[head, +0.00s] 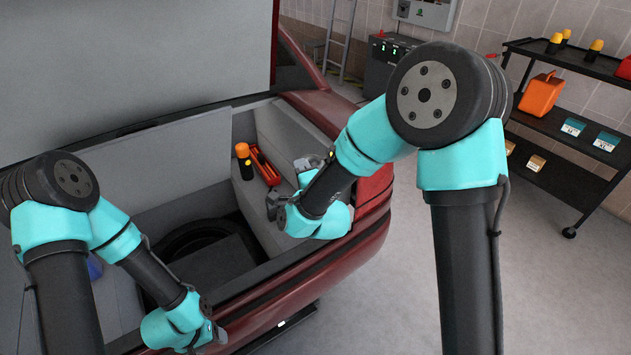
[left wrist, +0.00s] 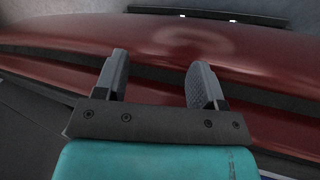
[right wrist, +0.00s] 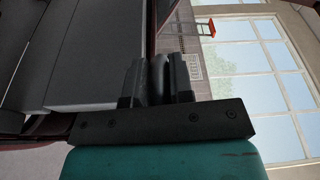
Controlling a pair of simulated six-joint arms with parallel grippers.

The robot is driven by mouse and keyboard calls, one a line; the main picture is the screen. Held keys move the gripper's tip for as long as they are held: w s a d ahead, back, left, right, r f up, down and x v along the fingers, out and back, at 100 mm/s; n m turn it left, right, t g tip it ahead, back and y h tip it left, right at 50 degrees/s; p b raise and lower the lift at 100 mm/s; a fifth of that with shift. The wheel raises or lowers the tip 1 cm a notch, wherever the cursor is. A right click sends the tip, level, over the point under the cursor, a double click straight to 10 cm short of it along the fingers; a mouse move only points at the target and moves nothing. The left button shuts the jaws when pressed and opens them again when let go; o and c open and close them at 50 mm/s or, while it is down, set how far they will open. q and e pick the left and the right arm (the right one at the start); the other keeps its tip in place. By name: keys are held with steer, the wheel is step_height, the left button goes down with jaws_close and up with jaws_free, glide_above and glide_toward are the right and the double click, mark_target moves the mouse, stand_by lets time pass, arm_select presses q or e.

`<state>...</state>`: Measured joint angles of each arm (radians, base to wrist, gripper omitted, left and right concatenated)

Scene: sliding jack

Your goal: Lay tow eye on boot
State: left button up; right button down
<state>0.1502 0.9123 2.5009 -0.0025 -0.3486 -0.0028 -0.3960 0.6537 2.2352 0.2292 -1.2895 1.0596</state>
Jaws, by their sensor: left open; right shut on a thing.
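The open boot (head: 150,205) of the red car has grey lining and a well with a dark round tyre-like shape, partly covered. My right gripper (head: 288,187) is over the boot's right side, shut on a small dark grey piece (right wrist: 158,82). The piece is probably the tow eye, but the fingers hide most of it and I cannot make out its shape. My left gripper (head: 207,338) is low at the boot's rear edge. In the left wrist view its fingers (left wrist: 158,85) are apart and empty, in front of red bodywork (left wrist: 155,50).
An orange-and-black bottle (head: 243,161) and a red tray (head: 263,166) sit at the boot's right side. A blue thing (head: 94,267) shows partly behind my left arm. A black shelf cart (head: 560,135) stands at the right; the floor before it is clear.

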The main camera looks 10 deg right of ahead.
steer(key=shift+w+a+r, duration=0.1)
steer(key=shift+a+r, duration=0.15)
steer(key=shift+r, duration=0.05)
steer(key=shift+y, duration=0.3)
